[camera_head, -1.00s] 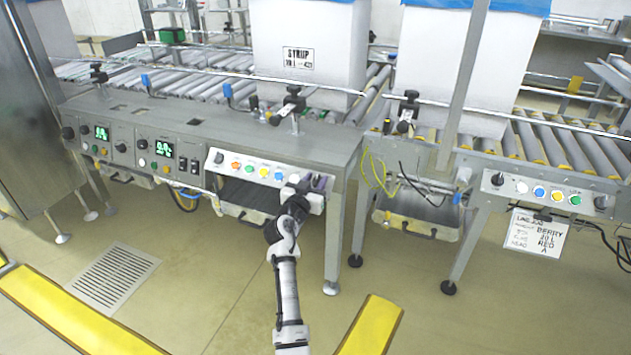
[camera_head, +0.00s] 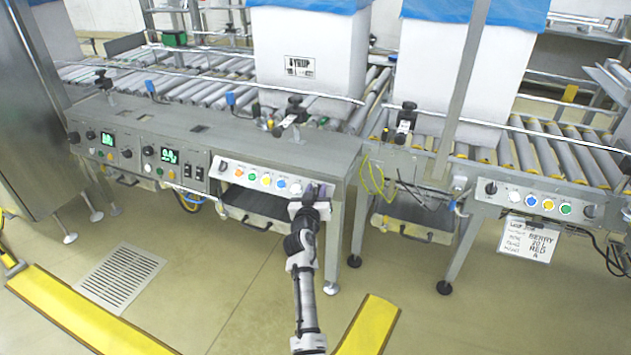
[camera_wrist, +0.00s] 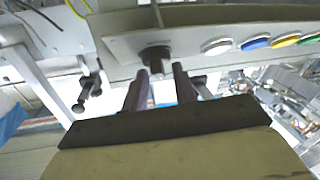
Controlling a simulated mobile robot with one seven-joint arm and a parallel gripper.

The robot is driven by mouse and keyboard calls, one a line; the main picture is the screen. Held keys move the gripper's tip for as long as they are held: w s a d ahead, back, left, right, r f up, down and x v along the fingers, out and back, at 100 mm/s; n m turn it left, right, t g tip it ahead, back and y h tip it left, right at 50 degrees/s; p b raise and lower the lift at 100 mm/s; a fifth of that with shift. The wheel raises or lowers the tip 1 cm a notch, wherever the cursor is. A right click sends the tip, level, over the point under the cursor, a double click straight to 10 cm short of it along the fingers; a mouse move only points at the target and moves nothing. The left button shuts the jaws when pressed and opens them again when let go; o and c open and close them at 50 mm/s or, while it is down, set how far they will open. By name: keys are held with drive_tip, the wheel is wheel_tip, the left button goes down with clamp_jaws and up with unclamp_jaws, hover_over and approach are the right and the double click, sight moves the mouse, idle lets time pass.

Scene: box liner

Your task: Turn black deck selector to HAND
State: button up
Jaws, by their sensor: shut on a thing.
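The black deck selector (camera_wrist: 156,56) is a dark round knob on the pale control panel, beside a row of coloured buttons. In the wrist view my gripper (camera_wrist: 160,74) has its two dark fingers reaching up to the knob, one on each side, shut on it. In the head view my gripper (camera_head: 312,194) is at the right end of the panel (camera_head: 230,163) and hides the selector. The position the selector points to and the small label above it cannot be read.
White, blue, yellow, green and orange buttons (camera_head: 266,179) line the panel left of my gripper. A steel table leg (camera_head: 334,245) stands just right of my arm. A second button panel (camera_head: 520,196) is farther right. Yellow floor barriers (camera_head: 75,310) lie in front.

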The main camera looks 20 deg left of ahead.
drive_tip(key=shift+d+r+n+g+y+p, duration=0.25)
drive_tip(key=shift+n+y+p, duration=0.5)
drive_tip(key=shift+p, duration=1.4)
drive_tip(key=shift+r+n+g+y+p, duration=0.3)
drive_tip(key=shift+n+y+p, duration=0.45)
drive_tip(key=shift+p, duration=1.35)
drive_tip(key=shift+n+p, duration=0.5)
drive_tip(key=shift+p, duration=0.55)
clamp_jaws()
drive_tip(key=n+g+y+p, duration=0.1)
drive_tip(key=n+p, duration=0.1)
drive_tip(key=p, duration=0.4)
drive_tip(key=shift+w+f+g, duration=0.1)
drive_tip(key=shift+f+g, duration=0.05)
drive_tip(key=shift+g, duration=0.1)
drive_tip(key=p, duration=0.1)
drive_tip(key=n+y+p, duration=0.1)
drive_tip(key=p, duration=0.1)
drive_tip(key=shift+f+g, duration=0.25)
drive_tip(key=shift+g, duration=0.05)
drive_tip(key=shift+f+n+p, duration=0.1)
drive_tip(key=shift+n+p, duration=0.3)
drive_tip(key=shift+d+f+g+y, duration=0.1)
drive_tip(key=shift+f+g+y, duration=0.15)
drive_tip(key=shift+g+y, duration=0.05)
drive_tip(key=o, duration=0.6)
unclamp_jaws()
drive_tip(key=shift+s, duration=0.2)
